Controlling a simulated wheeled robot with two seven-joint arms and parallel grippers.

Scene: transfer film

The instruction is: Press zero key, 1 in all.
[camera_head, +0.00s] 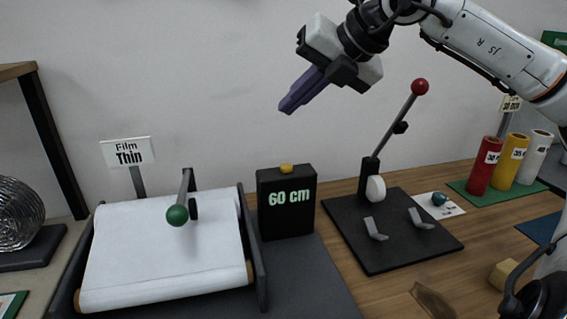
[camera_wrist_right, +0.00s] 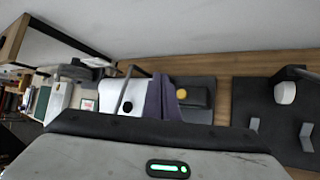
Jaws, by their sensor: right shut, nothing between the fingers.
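In the right wrist view the box (camera_wrist_right: 197,98) and the yellow key (camera_wrist_right: 181,94) show just right of the purple fingers (camera_wrist_right: 161,100). My left gripper is not in view.
A white film sheet (camera_head: 165,255) lies in a frame with a green-knobbed lever (camera_head: 177,215). A red-knobbed lever (camera_head: 420,87) rises from a black plate (camera_head: 385,245). Red, yellow and white rolls (camera_head: 511,160) stand at right. A small wooden block (camera_head: 503,275) lies near the front.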

